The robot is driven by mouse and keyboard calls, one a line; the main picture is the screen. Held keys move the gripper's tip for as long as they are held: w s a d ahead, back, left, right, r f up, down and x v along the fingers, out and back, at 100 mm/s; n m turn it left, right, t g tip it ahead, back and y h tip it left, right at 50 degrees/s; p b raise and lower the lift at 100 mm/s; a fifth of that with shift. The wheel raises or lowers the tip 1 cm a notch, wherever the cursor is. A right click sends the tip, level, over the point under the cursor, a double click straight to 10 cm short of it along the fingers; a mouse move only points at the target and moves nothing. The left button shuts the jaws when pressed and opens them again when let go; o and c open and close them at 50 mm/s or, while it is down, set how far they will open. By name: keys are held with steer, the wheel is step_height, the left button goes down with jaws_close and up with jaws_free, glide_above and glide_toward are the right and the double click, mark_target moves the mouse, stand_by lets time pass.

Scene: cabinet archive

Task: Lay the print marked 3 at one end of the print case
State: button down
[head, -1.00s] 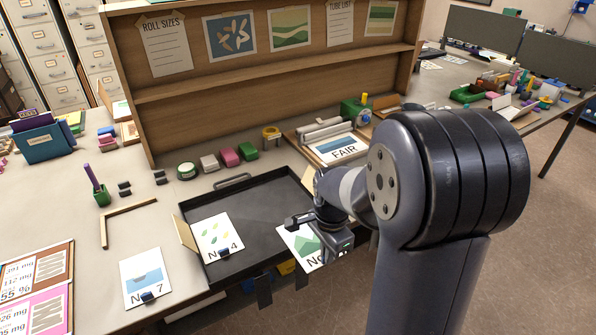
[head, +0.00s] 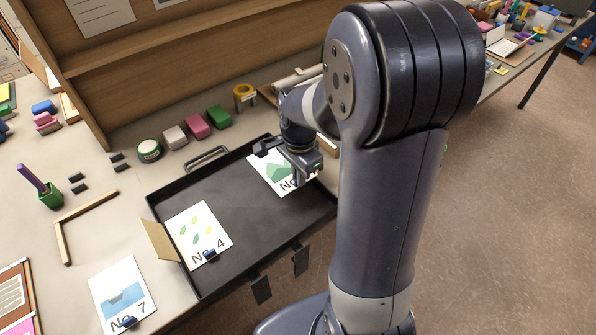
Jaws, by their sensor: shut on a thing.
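The print case is a shallow black tray (head: 245,245) on the table. A white print marked 4 (head: 190,222), with green and yellow leaf shapes, lies at its left end. A white print with a green mountain shape (head: 272,172) is at the right far end, at or just above the tray floor; I cannot tell if it touches. Its "NO" shows, but its number is hidden behind my gripper. My gripper (head: 288,163) is shut on this print, and its fingertips are partly hidden. Another print, marked 7 (head: 122,292), lies on the table left of the case.
Coloured blocks (head: 197,126) and a round tin (head: 149,150) line the far side, below a wooden shelf unit (head: 190,62). The middle of the case is bare.

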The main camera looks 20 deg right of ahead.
mark_target(299, 201)
steer(key=shift+f, duration=0.1)
steer(key=shift+f+b, duration=2.35)
steer(key=shift+f, duration=0.6)
steer(key=shift+f, duration=0.2)
steer(key=shift+f+b, duration=0.3)
steer(key=shift+b, duration=0.05)
steer(key=c, duration=1.5)
jaws_free()
steer(key=shift+r, duration=0.1)
steer(key=shift+c, duration=0.4)
steer(key=shift+r+p, duration=2.9)
steer(key=shift+r, duration=0.6)
